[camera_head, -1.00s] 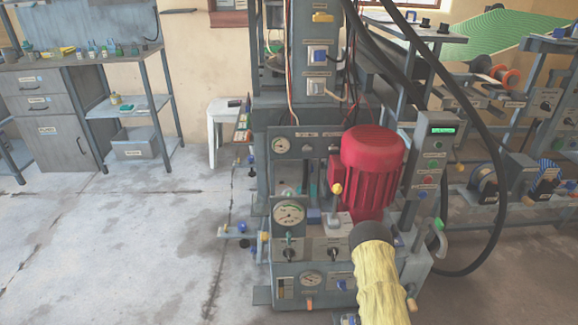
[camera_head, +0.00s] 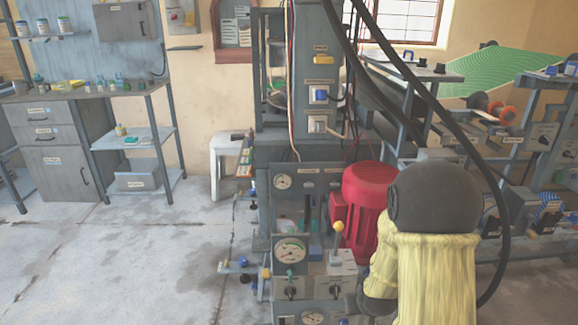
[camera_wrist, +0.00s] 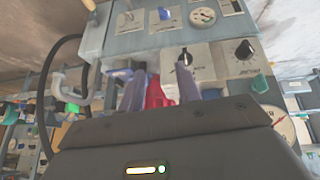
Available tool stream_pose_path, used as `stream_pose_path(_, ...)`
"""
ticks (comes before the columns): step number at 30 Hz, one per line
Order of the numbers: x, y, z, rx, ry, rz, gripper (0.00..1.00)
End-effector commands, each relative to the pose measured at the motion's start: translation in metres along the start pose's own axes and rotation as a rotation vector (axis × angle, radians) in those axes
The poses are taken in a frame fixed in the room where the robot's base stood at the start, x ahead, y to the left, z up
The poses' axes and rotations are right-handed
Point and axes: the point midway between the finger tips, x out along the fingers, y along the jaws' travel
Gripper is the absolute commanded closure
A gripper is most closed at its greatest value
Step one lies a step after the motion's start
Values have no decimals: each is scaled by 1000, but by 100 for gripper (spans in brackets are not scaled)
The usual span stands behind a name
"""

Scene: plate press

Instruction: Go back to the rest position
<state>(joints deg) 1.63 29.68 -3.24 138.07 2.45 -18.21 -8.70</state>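My gripper (camera_wrist: 161,84) shows in the wrist view with its two purplish fingers apart and nothing between them. The red motor shows behind the gap. The grey press (camera_head: 297,205) stands in the middle of the head view, with a red motor (camera_head: 365,195) on its right. In the head view my yellow-sleeved arm with a dark grey joint is raised in front of the press's right side and hides part of the motor and the control box. My gripper's fingers cannot be made out there. In the wrist view a grey panel with knobs (camera_wrist: 243,50) is close beyond the fingers.
A black hose (camera_head: 425,75) arcs down on the right, close to my arm. A shelf rack (camera_head: 545,130) stands at the right. A workbench (camera_head: 85,92) and a white stool (camera_head: 227,142) stand at the left. The floor (camera_head: 125,255) at the left is clear.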

Motion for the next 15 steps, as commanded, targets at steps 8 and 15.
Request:
stream_pose_path(8, -90, -19, 20, 32, -136, -61, 66)
stream_pose_path(15, -141, -26, 46, 42, -231, -81, 66)
